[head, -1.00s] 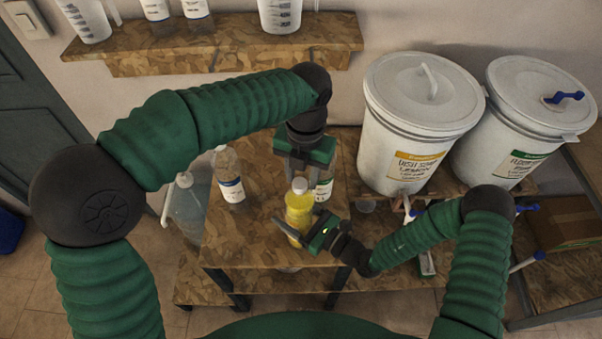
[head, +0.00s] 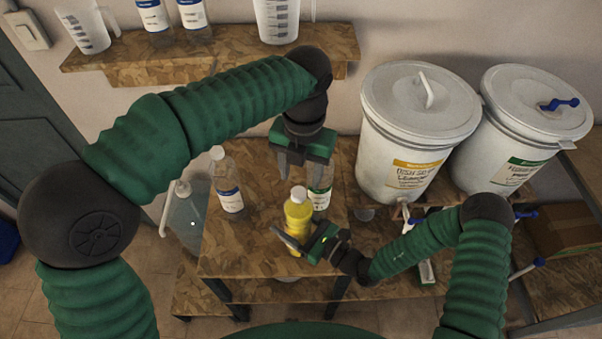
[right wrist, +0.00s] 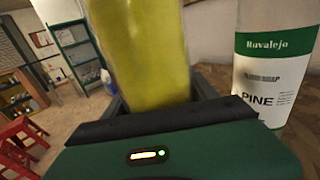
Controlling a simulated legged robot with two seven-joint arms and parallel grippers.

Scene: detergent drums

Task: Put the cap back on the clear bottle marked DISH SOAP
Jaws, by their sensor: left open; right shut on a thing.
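A clear bottle of yellow liquid (head: 298,217) stands upright near the front of the wooden bench; its label is not readable. Its pale top (head: 298,193) looks like a cap, but I cannot tell how it is seated. My right gripper (head: 298,240) is shut around the bottle's lower body. In the right wrist view the yellow bottle (right wrist: 140,50) rises from between the jaws. My left gripper (head: 303,172) points down, open, just above and behind the bottle's top. I see no separate cap in its jaws.
A green-labelled bottle (head: 320,200), reading PINE in the right wrist view (right wrist: 275,60), stands close behind right. A clear blue-labelled bottle (head: 228,190) stands left. A white drum marked DISH SOAP LEMON (head: 410,150) and another drum (head: 520,140) stand right. Bare bench (head: 235,255) lies front left.

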